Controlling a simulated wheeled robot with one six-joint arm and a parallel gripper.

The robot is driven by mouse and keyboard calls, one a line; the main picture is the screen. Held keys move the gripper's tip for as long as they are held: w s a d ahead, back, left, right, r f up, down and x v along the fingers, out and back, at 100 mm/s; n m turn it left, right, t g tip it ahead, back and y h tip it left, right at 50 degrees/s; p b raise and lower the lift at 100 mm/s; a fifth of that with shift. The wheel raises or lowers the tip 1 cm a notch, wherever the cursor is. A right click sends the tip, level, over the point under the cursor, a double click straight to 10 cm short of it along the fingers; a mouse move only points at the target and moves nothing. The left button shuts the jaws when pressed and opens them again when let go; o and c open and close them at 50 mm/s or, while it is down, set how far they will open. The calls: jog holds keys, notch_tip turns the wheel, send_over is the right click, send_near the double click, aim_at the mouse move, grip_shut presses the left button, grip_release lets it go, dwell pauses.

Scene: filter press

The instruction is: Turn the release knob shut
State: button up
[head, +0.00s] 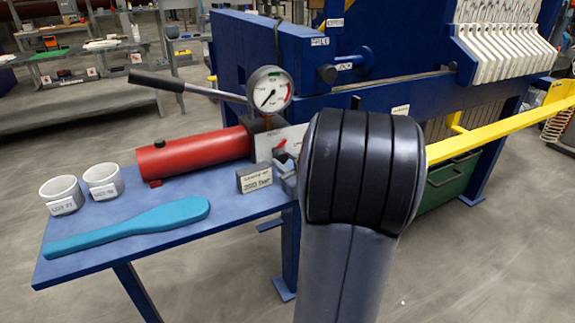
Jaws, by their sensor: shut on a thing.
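The release knob (280,147) shows as a small red piece at the right end of the red pump cylinder (195,153), in front of a white plate. My gripper (287,172) is at the knob, partly hidden behind my own large arm link. The visible grey part of the gripper is shut on the knob, though the fingertips are hard to make out. The knob's exact turn angle cannot be read. The round pressure gauge (269,89) stands above the pump, its needle pointing to the lower left.
A small sign (254,178) stands close left of my gripper on the blue table (240,206). Two white cups (62,194) and a teal paddle (130,224) lie further left. A black pump lever (158,82) sticks out leftward. A yellow rail (490,130) runs right.

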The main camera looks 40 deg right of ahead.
jog(key=shift+n+b, duration=0.45)
jog(key=shift+n, duration=0.75)
jog(key=o, duration=0.7)
jog(key=s+a+p, duration=0.1)
jog(key=s, duration=0.9)
jog(key=shift+s+a+r+p, duration=0.3)
jog(key=shift+s+r+p, duration=0.05)
